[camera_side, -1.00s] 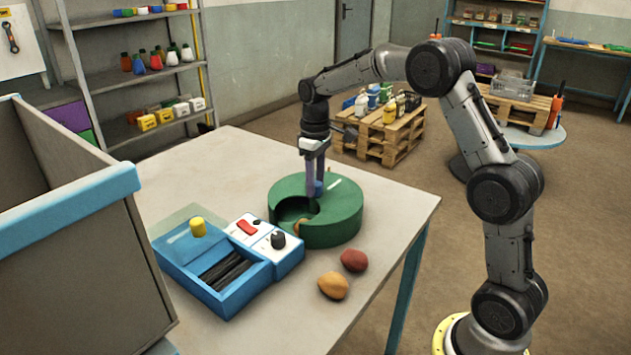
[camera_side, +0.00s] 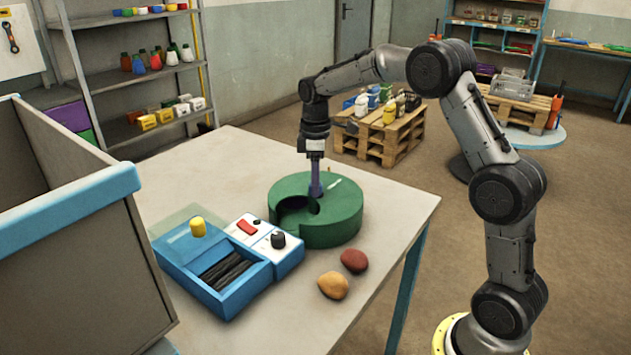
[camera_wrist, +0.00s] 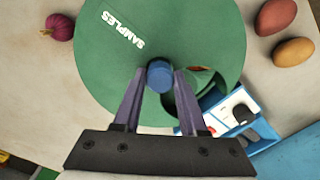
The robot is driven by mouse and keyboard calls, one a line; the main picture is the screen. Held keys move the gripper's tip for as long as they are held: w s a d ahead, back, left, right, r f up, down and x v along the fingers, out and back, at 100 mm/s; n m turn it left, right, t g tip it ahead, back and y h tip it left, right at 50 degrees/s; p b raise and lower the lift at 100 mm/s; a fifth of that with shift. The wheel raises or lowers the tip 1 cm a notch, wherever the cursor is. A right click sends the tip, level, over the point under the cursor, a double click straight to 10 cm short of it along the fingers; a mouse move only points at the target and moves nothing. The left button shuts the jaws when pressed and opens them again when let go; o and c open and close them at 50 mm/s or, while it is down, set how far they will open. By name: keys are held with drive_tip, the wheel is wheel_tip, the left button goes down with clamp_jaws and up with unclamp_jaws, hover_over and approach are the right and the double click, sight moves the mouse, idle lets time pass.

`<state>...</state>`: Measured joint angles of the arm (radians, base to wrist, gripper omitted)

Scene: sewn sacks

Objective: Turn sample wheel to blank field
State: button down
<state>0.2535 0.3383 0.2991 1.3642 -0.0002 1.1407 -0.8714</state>
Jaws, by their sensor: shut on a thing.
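The green sample wheel (camera_side: 335,225) is a thick round drum on the table, with a cutout in its top and side facing the blue box. In the wrist view its top (camera_wrist: 110,75) bears a white SAMPLES label. My gripper (camera_side: 316,192) points down over the wheel's middle. Its two purple fingers (camera_wrist: 159,82) are shut on the blue knob (camera_wrist: 160,73) at the centre. In the side view the knob is mostly hidden by the fingers. The cutout (camera_side: 296,214) shows dark green inside. In the wrist view a brownish sliver shows near its edge, partly hidden by a finger.
A blue box (camera_side: 225,290) with black strips, a yellow knob (camera_side: 197,227) and a white control panel (camera_side: 258,232) stands left of the wheel. A red lump (camera_side: 354,260) and an orange lump (camera_side: 333,285) lie in front. The table's back left is clear.

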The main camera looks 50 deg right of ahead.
drive_tip(key=shift+r+n, duration=0.15)
drive_tip(key=shift+n, duration=1.95)
drive_tip(key=shift+c, duration=2.2)
unclamp_jaws()
wheel_tip(320, 180, up, 14)
